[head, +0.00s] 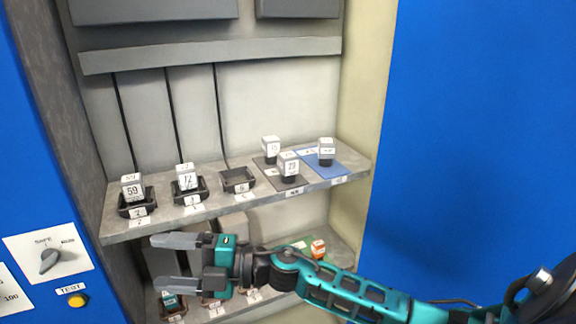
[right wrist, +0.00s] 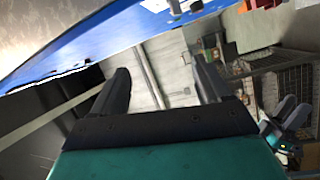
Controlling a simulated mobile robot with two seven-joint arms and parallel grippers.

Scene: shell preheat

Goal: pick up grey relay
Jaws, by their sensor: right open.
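Several pale grey-white relays with dark bases stand on the upper shelf in the head view; I cannot tell which one the task calls grey. One marked 59 (head: 132,188) and one marked 12 (head: 187,178) sit in black sockets at the left. Two more, a rear relay (head: 270,148) and a front relay (head: 288,165), stand on a dark grey mat. Another relay (head: 326,150) stands on a blue mat. My right gripper (head: 158,262) is open and empty, in front of and below the upper shelf's left part. My left gripper (right wrist: 285,112) seems to show at the right wrist view's edge.
An empty black socket (head: 238,180) is on the upper shelf (head: 225,200). The lower shelf holds an orange relay (head: 318,248) and a teal one (head: 169,299), partly behind my right arm. Blue panels flank the cabinet; a knob (head: 50,259) and yellow button (head: 77,300) are at left.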

